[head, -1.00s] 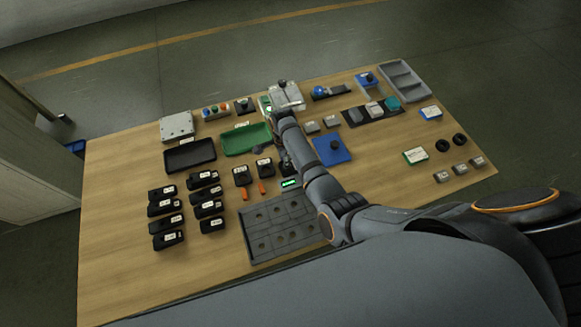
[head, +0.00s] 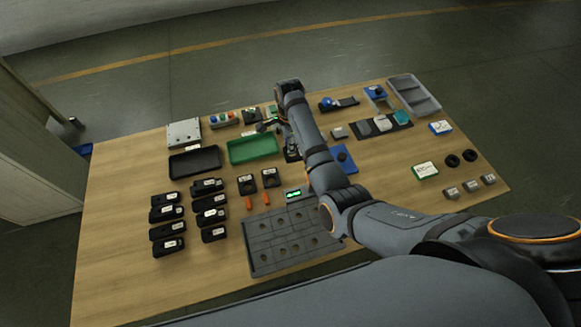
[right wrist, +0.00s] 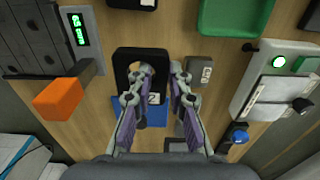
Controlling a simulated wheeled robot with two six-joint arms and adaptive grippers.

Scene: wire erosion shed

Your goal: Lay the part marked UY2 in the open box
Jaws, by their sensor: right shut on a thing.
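The part's white label (right wrist: 154,98) is partly covered by a finger; only a "2" reads. I cannot tell which is the open box. My left gripper is out of view.
Several black labelled parts (head: 167,214) lie at the left. A grey fixture plate (head: 290,238) and a green-lit display (head: 293,193) are at the front. A blue plate (head: 342,158) lies beside my forearm. The table's left front is bare.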

